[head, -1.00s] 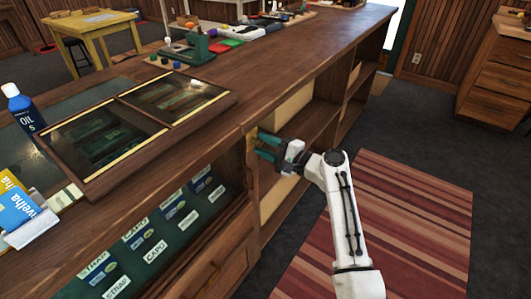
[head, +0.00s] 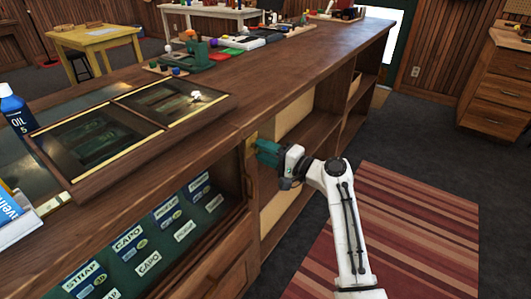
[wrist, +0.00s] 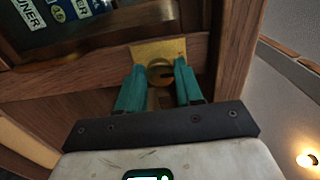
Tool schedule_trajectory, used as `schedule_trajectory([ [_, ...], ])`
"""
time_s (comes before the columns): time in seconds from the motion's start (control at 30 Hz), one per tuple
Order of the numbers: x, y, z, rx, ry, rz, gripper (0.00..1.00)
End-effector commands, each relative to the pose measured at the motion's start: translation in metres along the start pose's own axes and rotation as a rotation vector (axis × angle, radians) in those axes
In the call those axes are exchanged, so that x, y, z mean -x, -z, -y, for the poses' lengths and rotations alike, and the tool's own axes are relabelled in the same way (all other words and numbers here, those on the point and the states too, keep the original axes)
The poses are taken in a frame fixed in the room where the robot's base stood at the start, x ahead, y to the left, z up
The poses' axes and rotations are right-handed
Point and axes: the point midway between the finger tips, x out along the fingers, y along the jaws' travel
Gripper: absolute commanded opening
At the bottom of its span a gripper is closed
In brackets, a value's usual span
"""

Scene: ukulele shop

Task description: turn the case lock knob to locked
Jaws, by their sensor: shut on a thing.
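The case lock knob (wrist: 160,72) is a round brass piece on a brass plate (wrist: 146,51), fixed to the wooden frame of the counter's display case. My gripper (wrist: 159,80) has its teal fingers on either side of the knob and is shut on it. In the head view my gripper (head: 260,149) reaches the case post from the right, and the knob is hidden behind the fingers. A sliver of the brass plate shows there. I cannot tell the knob's exact turn angle.
The wooden counter (head: 285,85) runs above my gripper, with open shelves (head: 300,150) beside it. The case holds labelled cards (head: 128,240). A blue oil bottle (head: 15,108) stands on top at left. A striped rug (head: 420,220) covers the floor at right.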

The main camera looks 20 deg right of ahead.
Motion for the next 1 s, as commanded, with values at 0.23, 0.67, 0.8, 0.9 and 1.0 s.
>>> schedule_trajectory([
  [0.23,0.0,-0.001,-0.003,-0.001,-0.004,0.002,0.43],
  [0.67,0.001,0.0,-0.001,-0.001,-0.001,0.0,0.59],
  [0.8,0.012,0.001,-0.001,-0.001,-0.001,-0.001,0.59],
  [0.9,0.029,0.0,-0.001,-0.001,-0.001,-0.002,0.59],
  [1.0,0.049,0.001,-0.001,-0.001,-0.002,-0.004,0.59],
])
